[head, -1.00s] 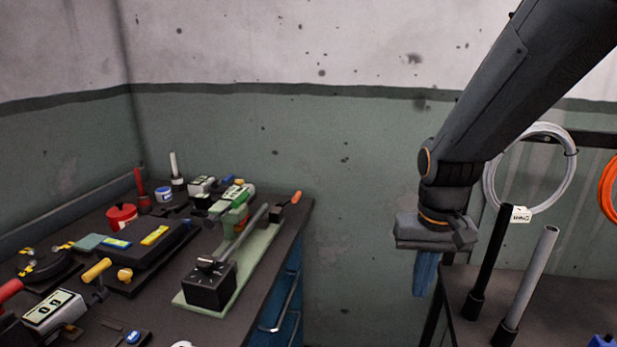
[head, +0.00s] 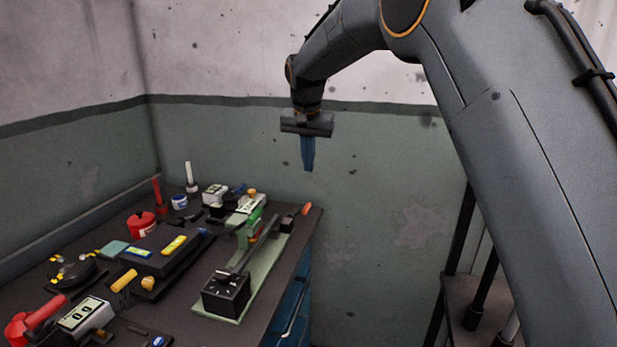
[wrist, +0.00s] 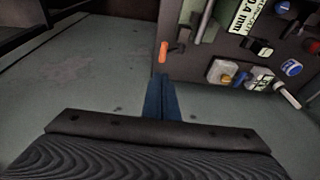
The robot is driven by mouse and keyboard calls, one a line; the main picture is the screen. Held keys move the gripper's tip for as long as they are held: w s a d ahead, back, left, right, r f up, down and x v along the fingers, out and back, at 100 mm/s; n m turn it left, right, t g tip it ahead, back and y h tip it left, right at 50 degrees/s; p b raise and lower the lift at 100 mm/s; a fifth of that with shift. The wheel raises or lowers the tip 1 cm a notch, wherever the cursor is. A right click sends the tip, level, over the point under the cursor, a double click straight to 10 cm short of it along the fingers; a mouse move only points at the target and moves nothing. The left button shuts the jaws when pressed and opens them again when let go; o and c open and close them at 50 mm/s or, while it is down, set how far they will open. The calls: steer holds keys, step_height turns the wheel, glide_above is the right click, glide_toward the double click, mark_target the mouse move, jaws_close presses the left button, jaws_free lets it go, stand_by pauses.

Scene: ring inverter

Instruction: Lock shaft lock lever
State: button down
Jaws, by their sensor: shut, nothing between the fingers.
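A fixture on a pale green plate (head: 262,270) lies along the right side of the bench. It has a grey shaft (head: 258,243), a black box (head: 226,292) at its near end, and a short orange-tipped lever (head: 305,209) at its far end, which looks like the shaft lock lever. The orange tip also shows in the wrist view (wrist: 163,51), just beyond my fingertips in the picture. My gripper (head: 308,168) has blue fingers, points down, and is shut and empty. It hangs in the air above the far right corner of the bench, apart from the lever.
The dark bench (head: 265,318) is crowded with tools, including a red pot (head: 141,223), a black case with a yellow label (head: 160,250) and a white-tipped stick (head: 190,176). Blue drawers (head: 293,300) are below its right edge. A wall stands behind.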

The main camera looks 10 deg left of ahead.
steer(key=p, duration=0.4)
glide_above(307, 206)
steer(key=f, duration=0.7)
steer(key=s+f, duration=0.1)
steer(key=f, duration=0.3)
steer(key=shift+d+f, duration=0.1)
steer(key=shift+d, duration=0.1)
steer(key=shift+w+a+f, duration=0.1)
steer(key=shift+f, duration=0.65)
steer(key=shift+a, duration=0.1)
